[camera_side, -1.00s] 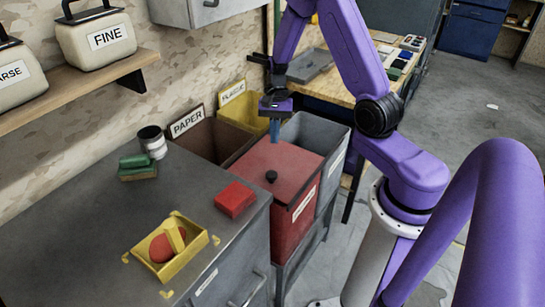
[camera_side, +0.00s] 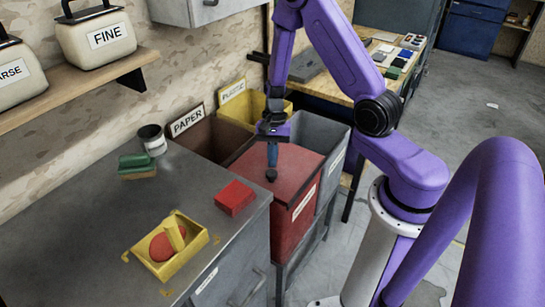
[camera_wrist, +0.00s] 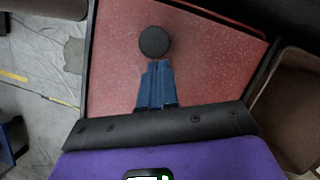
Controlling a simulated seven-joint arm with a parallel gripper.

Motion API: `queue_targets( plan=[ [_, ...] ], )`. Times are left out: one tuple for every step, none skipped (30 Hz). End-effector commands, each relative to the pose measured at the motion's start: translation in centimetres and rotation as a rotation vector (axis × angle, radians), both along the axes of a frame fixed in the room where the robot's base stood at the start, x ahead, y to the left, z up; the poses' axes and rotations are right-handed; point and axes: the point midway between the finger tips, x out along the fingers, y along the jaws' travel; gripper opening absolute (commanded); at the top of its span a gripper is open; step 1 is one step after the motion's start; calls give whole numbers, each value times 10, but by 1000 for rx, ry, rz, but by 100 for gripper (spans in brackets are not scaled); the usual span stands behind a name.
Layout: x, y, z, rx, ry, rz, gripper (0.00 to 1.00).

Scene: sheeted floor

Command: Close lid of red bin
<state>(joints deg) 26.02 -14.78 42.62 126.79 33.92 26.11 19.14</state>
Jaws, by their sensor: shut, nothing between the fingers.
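The red bin (camera_side: 293,230) stands among the other bins, right of the grey cabinet. Its red lid (camera_side: 291,166) lies across the top, with a round black knob (camera_side: 271,175) near the front-left edge. In the wrist view the lid (camera_wrist: 205,80) fills the middle, with the knob (camera_wrist: 154,42) just beyond my fingertips. My gripper (camera_side: 272,165) points down over the lid, its blue fingers together and empty. In the wrist view the gripper (camera_wrist: 157,66) is close to the knob; I cannot tell whether it touches the knob or lid.
A brown PAPER bin (camera_side: 208,140), a yellow bin (camera_side: 240,109) and a grey bin (camera_side: 320,133) surround the red one. The grey cabinet top (camera_side: 100,215) holds a red block (camera_side: 234,197), a yellow tray (camera_side: 200,245), green sponges and a can.

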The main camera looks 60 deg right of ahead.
Motion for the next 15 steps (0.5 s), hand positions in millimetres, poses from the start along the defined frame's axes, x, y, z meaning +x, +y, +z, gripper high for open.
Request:
queue_targets(
  plan=[
    [0,1,0,0,0,0,0],
    [0,3,0,0,0,1,0],
    [0,6,0,0,1,1,0],
    [0,9,0,1,1,1,0],
    [0,12,0,1,1,1,0],
    [0,16,0,0,0,2,0],
    [0,18,0,0,0,2,0],
    [0,20,0,0,-1,2,0],
    [0,21,0,-1,0,0,0],
    [0,21,0,-1,-1,-1,0],
    [0,20,0,-1,-1,-1,0],
    [0,20,0,-1,-1,-1,0],
    [0,20,0,0,-1,-1,0],
    [0,20,0,0,-1,-1,0],
    [0,20,0,0,0,-1,0]
  ],
)
